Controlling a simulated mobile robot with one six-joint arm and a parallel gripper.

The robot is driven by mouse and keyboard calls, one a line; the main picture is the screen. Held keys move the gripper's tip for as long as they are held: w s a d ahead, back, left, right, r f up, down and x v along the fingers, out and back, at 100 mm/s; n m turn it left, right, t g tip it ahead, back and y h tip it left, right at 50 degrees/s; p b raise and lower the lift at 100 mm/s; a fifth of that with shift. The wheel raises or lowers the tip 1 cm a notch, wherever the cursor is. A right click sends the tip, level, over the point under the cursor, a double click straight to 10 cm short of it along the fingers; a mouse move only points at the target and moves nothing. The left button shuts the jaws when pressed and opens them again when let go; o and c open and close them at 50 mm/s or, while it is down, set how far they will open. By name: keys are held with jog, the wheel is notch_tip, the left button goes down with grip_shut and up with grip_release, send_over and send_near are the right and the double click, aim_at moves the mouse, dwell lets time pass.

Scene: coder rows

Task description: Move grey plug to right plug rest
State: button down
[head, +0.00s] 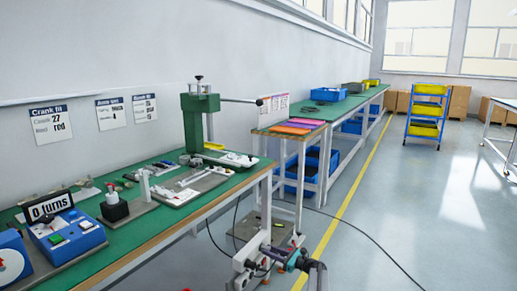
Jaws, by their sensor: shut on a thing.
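My arm shows low in the middle of the head view, in front of the bench's right end, with my gripper (277,258) small among its grey and dark parts. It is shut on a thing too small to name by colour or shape. I cannot pick out the grey plug for certain. I cannot tell which fixture on the green bench (130,243) is the right plug rest. Grey plates with small fittings (185,188) lie in the middle of the bench.
A green press (195,122) stands at the bench's back. A blue counter box (68,233) reading "0 turns" and a black-and-white knobbed piece (114,206) stand nearer. A side table (290,131) bears coloured sheets.

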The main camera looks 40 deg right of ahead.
jog(key=shift+w, duration=0.15)
dwell(0.4)
jog(key=c, duration=1.3)
grip_release()
jog(key=p+v, duration=0.2)
jog(key=v, duration=1.2)
jog(key=shift+p, duration=0.4)
jog(key=shift+w+a, duration=0.15)
jog(key=shift+a, duration=0.05)
